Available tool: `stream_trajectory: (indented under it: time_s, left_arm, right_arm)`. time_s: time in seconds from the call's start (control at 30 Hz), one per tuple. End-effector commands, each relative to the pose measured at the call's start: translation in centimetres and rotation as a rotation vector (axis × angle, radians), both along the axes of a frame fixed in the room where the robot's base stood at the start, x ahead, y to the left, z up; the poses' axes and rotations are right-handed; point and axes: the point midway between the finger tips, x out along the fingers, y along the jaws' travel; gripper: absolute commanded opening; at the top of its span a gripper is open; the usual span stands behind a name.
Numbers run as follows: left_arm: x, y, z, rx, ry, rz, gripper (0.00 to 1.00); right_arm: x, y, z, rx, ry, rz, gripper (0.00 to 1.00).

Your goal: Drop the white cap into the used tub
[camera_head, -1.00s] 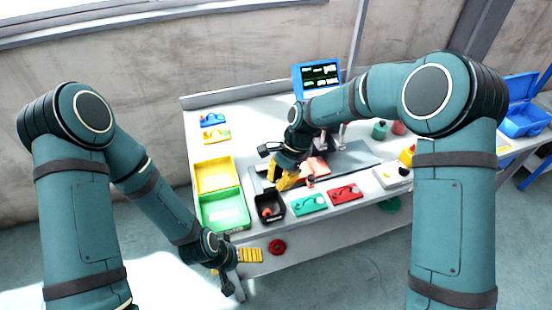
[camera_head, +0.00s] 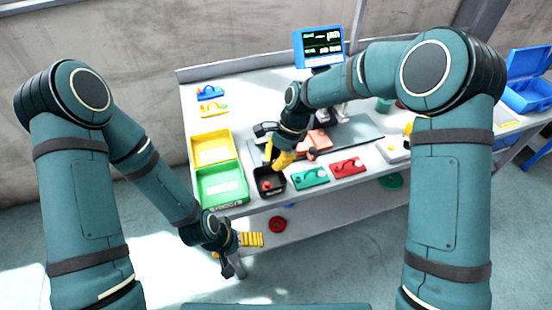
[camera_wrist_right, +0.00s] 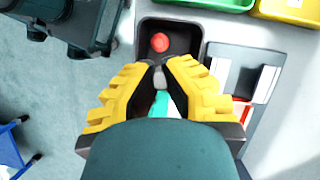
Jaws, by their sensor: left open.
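The black tub (camera_head: 259,191), which I take for the used tub, stands at the table's front edge with a red round piece (camera_wrist_right: 160,42) inside. It also shows in the right wrist view (camera_wrist_right: 190,25). My right gripper (camera_wrist_right: 159,77) is over the tub's near side, pointing down, its yellow fingers almost together. A small pale grey piece (camera_wrist_right: 159,80), apparently the white cap, sits between its fingertips, mostly hidden by them. In the head view the fingers (camera_head: 279,164) hide the cap. My left gripper (camera_head: 243,250) is open and empty in front of the table.
Green (camera_head: 220,187) and yellow (camera_head: 212,150) trays stand left of the tub. Green (camera_head: 310,177) and red (camera_head: 348,166) fixtures lie to its right. A blue-framed screen (camera_head: 319,44) stands at the back.

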Motion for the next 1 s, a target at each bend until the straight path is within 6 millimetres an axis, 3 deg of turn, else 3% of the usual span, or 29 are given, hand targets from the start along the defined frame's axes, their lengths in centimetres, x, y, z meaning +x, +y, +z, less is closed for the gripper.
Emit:
stream_trajectory:
  time_s: [0.13,0.2,0.23,0.67,1.0]
  left_arm:
    - [0.0,0.0,0.1,0.0,0.0,0.0,1.0]
    - [0.0,0.0,0.1,0.0,0.0,0.0,1.0]
    - [0.0,0.0,0.1,0.0,0.0,0.0,1.0]
    - [0.0,0.0,0.1,0.0,-0.001,0.0,1.0]
    - [0.0,0.0,0.1,0.0,-0.001,0.0,1.0]
  right_arm:
    - [0.0,0.0,0.1,0.0,0.0,0.0,0.0]
    - [0.0,0.0,0.1,0.0,0.0,0.0,0.32]
    - [0.0,0.0,0.1,0.0,0.0,0.0,0.39]
    - [0.3,-0.3,0.9,0.001,-0.003,-0.001,0.39]
    - [1.6,-2.4,6.9,0.001,-0.005,-0.001,0.39]
